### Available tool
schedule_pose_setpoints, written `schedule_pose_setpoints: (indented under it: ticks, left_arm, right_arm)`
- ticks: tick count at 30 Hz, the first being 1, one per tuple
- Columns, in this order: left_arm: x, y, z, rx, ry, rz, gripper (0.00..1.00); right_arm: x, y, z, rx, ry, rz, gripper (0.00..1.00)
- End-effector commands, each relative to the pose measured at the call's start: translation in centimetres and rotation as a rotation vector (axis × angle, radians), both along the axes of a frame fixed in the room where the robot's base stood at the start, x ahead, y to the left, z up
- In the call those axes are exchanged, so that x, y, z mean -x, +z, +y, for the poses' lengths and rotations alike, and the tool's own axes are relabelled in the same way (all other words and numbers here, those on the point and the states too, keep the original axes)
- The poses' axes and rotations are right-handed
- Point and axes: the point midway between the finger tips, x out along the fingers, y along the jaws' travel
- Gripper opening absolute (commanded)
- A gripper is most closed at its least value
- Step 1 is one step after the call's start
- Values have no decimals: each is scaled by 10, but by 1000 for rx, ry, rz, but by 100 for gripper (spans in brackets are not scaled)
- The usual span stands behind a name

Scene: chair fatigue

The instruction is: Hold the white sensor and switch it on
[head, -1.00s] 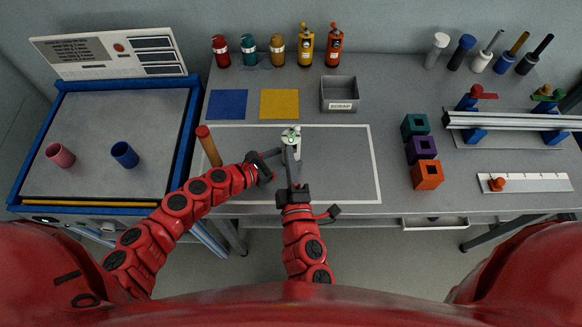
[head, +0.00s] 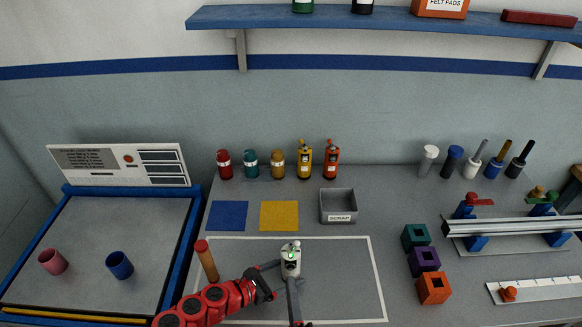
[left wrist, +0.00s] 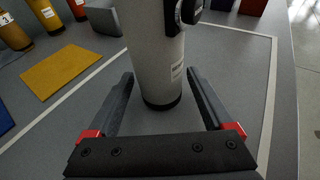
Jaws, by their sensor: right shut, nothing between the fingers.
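The white sensor (head: 291,260), a white cylinder with a green spot on top and a dark base, stands upright inside the white outline on the bench. It also fills the upper middle of the left wrist view (left wrist: 158,60). My left gripper (head: 268,279) reaches it from the left. Its fingers (left wrist: 160,85) are apart, one on each side of the sensor's lower body, with gaps visible beside it. My right gripper (head: 292,284) is shut and empty, its tip close in front of the sensor. I cannot tell whether it touches.
The scrap bin (head: 339,217), yellow mat (head: 279,216) and blue mat (head: 229,216) are behind. Teal, purple and orange blocks (head: 424,259) stand right. The outlined area right of the sensor is clear.

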Motion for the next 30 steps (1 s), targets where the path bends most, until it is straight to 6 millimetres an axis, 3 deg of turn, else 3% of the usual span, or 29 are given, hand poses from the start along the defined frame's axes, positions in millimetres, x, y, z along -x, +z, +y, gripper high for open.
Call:
schedule_pose_setpoints:
  ticks: [14, 30]
  left_arm:
    - [3, 2, 6, 1, 1, -1, 99]
    - [50, 28, 76, 0, 7, -1, 99]
  right_arm:
    - [0, 0, 0, 0, 0, 0, 0]
    - [0, 0, 0, 0, 0, 0, 0]
